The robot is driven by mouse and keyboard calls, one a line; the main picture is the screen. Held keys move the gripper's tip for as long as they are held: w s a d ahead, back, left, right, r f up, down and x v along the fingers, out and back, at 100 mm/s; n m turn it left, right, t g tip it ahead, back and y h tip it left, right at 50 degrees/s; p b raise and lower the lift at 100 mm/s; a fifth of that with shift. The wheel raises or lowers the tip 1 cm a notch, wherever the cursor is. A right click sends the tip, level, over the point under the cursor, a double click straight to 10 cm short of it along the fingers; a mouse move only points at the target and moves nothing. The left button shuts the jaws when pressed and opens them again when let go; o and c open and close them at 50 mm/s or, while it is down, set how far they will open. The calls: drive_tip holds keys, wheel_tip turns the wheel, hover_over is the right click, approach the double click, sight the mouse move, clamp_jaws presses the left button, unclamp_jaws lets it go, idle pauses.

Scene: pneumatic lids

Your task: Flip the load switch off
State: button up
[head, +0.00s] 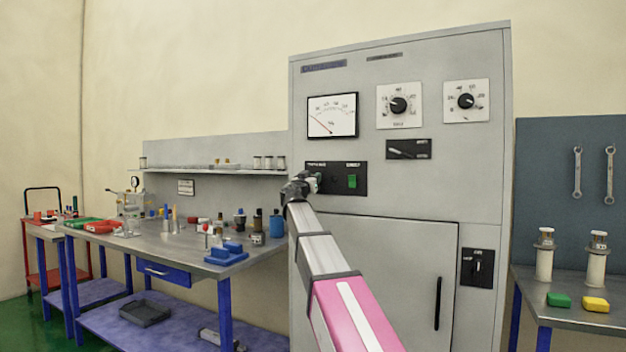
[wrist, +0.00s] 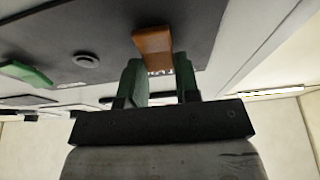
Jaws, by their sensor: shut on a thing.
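My gripper (head: 304,182) is at the left end of a black switch panel (head: 335,190) on the front of the grey cabinet. In the wrist view its two green fingers (wrist: 160,80) are shut on an orange-brown lever (wrist: 152,45), which stands out from the dark panel (wrist: 108,30). The gripper hides this lever in the head view. A green rocker (head: 351,181) is on the same panel, to the right. The panel labels are too small to read, so I cannot confirm which one marks the load switch.
The grey cabinet (head: 400,235) carries a meter (head: 332,116), two dials (head: 398,105), a slanted lever switch (head: 408,149) and a lower right switch (head: 478,267). A cluttered workbench (head: 185,246) stands left. Another bench (head: 572,315) with cylinders stands right.

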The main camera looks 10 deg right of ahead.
drive_tip(key=o, duration=0.9)
drive_tip(key=v, duration=1)
drive_tip(key=shift+s+a+f, duration=0.15)
drive_tip(key=shift+s+a, duration=0.05)
drive_tip(key=shift+s, duration=0.1)
